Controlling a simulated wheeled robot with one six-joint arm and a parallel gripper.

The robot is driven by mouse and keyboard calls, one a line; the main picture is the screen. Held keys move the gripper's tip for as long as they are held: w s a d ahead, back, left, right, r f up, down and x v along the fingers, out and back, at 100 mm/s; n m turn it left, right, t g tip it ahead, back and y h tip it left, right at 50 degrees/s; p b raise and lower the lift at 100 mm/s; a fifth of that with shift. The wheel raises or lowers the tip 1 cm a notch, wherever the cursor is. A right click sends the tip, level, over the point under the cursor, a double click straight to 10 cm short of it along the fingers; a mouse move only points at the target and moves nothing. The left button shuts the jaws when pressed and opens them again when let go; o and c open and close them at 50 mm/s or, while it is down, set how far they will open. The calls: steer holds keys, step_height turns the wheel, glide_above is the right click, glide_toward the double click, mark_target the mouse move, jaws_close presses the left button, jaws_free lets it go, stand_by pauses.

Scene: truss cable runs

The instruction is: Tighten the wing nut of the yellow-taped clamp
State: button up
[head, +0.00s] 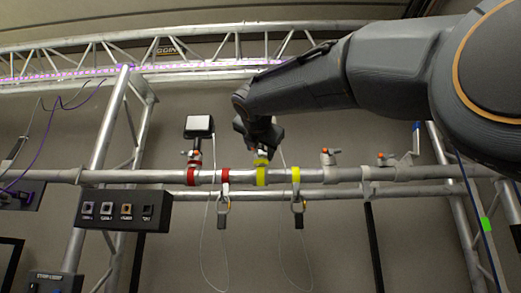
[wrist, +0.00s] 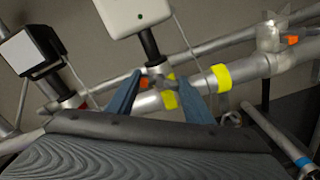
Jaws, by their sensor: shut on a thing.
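The yellow-taped clamp (head: 261,160) sits on the front rail, with a yellow tape band (head: 261,177) below it. In the wrist view the clamp's grey body (wrist: 160,72) and its yellow tape (wrist: 170,99) show between my two blue fingers. My gripper (head: 260,143) reaches the top of this clamp from above. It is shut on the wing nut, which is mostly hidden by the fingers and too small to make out. A white box-shaped fixture (wrist: 135,14) on a black stem rises from this clamp in the wrist view.
A red-taped clamp (head: 194,160) with a white-faced fixture (head: 198,125) stands to the left. A second yellow band (head: 296,175) with a hanging cable is to the right. Bare clamps (head: 328,157) stand further right. A socket box (head: 124,210) hangs at lower left.

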steer(key=m, duration=0.3)
steer(key=shift+m+b, duration=0.3)
steer(key=shift+m, duration=0.1)
steer(key=m+b, duration=0.1)
steer(key=m, duration=0.2)
steer(key=shift+d+f+m, duration=0.1)
steer(key=shift+f+m, duration=0.05)
steer(key=shift+m, duration=0.15)
steer(key=m+b, duration=0.1)
steer(key=m, duration=0.2)
steer(key=shift+m, duration=0.4)
steer(key=m+b, duration=0.1)
steer(key=m, duration=0.3)
steer(key=shift+f+b, duration=0.1)
steer(key=shift+b, duration=0.25)
steer(key=m+b, duration=0.1)
steer(key=m, duration=0.3)
steer(key=m+b, duration=0.1)
steer(key=m, duration=0.2)
steer(key=shift+f+m, duration=0.15)
steer(key=shift+m, duration=0.15)
steer(key=m+b, duration=0.1)
steer(key=m, duration=0.3)
steer(key=shift+b, duration=0.3)
steer(key=shift+a+m+b, duration=0.2)
steer(key=shift+m+b, duration=0.1)
steer(key=shift+m, duration=1.3)
